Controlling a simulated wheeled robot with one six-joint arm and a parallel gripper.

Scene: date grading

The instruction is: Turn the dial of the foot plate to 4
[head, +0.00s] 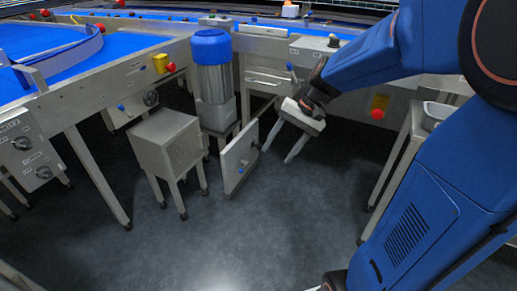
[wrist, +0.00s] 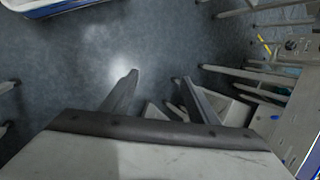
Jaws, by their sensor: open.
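A plate with a dark round dial (head: 151,98) sits on the grey machine frame left of the blue motor. I cannot read its marks, and I cannot tell for certain which dial belongs to the foot plate. My gripper (head: 279,153) is open and empty, pointing down to the right of this panel and apart from the dial. In the wrist view my gripper (wrist: 159,76) has its fingers spread, with floor between the tips.
Two dark knobs are on a control box (head: 30,155) at far left. A red stop button (head: 378,107) is at right. The front floor (head: 240,240) is clear.

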